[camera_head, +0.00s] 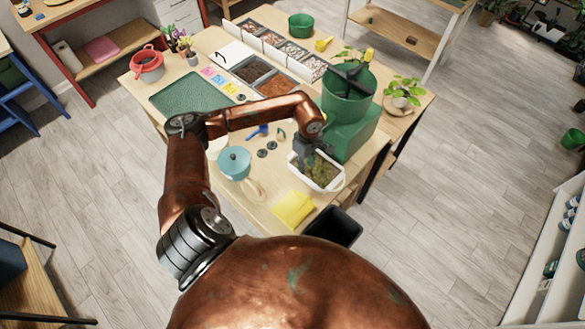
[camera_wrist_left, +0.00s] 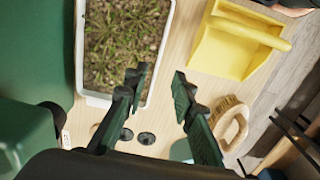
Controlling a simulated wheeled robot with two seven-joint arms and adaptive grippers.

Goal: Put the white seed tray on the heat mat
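The white seed tray (camera_head: 292,165), filled with soil and small green seedlings, sits near the front right of the table. In the left wrist view the tray (camera_wrist_left: 79,45) is at upper left. The green textured mat (camera_head: 188,96), which looks like the heat mat, lies bare at the table's left side. My right gripper is not in view.
A green machine with a hopper (camera_head: 349,100) stands right behind the tray. A teal pot (camera_head: 234,163) and a yellow dustpan (camera_head: 294,207) are nearby, with a brush (camera_wrist_left: 230,122) beside the dustpan. A black bin (camera_head: 336,228) is below the table edge.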

